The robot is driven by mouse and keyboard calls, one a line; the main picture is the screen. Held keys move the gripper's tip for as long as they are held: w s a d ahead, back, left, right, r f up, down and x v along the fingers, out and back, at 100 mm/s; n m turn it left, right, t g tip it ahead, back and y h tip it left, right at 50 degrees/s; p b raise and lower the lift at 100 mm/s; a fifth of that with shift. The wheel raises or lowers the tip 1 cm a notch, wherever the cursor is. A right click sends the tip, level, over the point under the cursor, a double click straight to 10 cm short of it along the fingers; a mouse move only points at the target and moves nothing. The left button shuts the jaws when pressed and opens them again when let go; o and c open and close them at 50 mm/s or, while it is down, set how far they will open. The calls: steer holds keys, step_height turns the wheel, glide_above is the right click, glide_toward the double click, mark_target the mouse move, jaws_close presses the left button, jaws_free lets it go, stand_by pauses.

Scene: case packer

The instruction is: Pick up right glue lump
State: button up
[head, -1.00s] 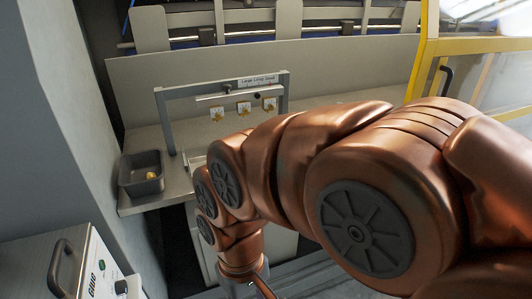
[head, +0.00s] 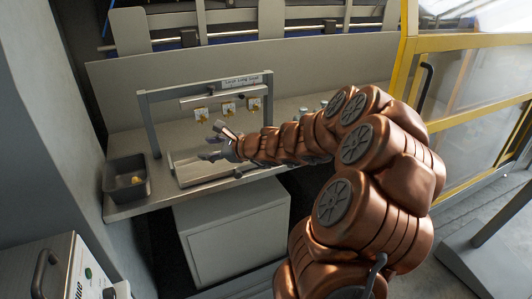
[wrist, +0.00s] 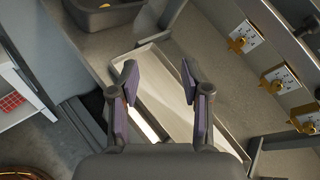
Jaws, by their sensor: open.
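Three golden-yellow lumps on small white plates hang in a row under the bar of a grey frame. The right lump (head: 254,104) is at the right end, the middle lump (head: 228,108) and the left lump (head: 201,115) beside it. In the wrist view several such lumps (wrist: 276,80) run down the right side, apart from my fingers. My gripper (head: 213,144) is open and empty, below and left of the row, over the shallow metal tray (head: 182,183). The wrist view shows its spread fingers (wrist: 158,75) above the tray, with nothing between them.
The grey frame (head: 148,128) with a label stands on the counter around the lumps. A dark bin (head: 113,181) with a yellow piece inside stands at the counter's left end. A yellow-framed glass guard (head: 409,80) is at the right. Bare counter lies behind the tray.

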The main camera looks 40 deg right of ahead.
steer(key=s+d+f+m+h, duration=0.2)
steer(key=d+f+m, duration=0.1)
steer(key=d, duration=0.4)
steer(key=s+d+f+m+h, duration=0.2)
steer(key=d+f+m, duration=0.1)
steer(key=d, duration=0.4)
steer(key=s+d+f+m+h, duration=0.2)
steer(key=d+m, duration=0.3)
steer(key=d, duration=0.3)
steer(key=shift+d+f+m+h, duration=0.1)
steer(key=shift+f+m+h, duration=0.2)
steer(key=shift+f+h, duration=0.3)
steer(key=shift+p+x, duration=1.5)
steer(key=shift+x, duration=2.3)
steer(key=shift+d, duration=0.1)
steer(key=c, duration=0.5)
